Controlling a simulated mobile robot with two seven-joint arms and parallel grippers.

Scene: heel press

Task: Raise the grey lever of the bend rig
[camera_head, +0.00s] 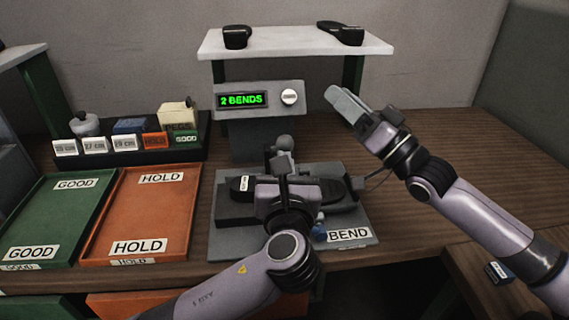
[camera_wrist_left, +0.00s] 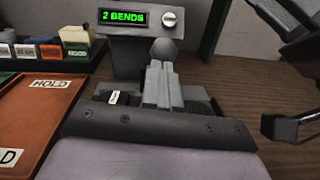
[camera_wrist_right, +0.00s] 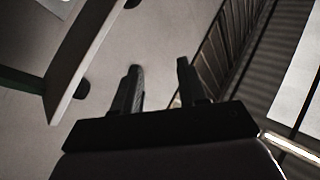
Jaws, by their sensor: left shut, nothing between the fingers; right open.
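The bend rig's grey base plate (camera_head: 230,240) carries a BEND label, and a dark sole (camera_head: 330,190) lies across it. Behind it a grey box (camera_head: 275,88) reads "2 BENDS". The grey lever's round knob (camera_head: 285,142) shows just beyond my left gripper (camera_head: 282,160); it also shows in the left wrist view (camera_wrist_left: 164,50), directly past the fingertips. Most of the lever's arm is hidden by the gripper. My left gripper is shut and empty, over the rig; I cannot tell whether it touches the lever. My right gripper (camera_head: 352,108) is open and empty, raised right of the rig.
A green GOOD tray (camera_head: 50,215) and an orange HOLD tray (camera_head: 145,215) lie left of the rig. A black rack (camera_head: 130,152) with labelled bins stands behind them. A white shelf (camera_head: 290,43) bearing black shoe parts stands at the back. The table's right side is clear.

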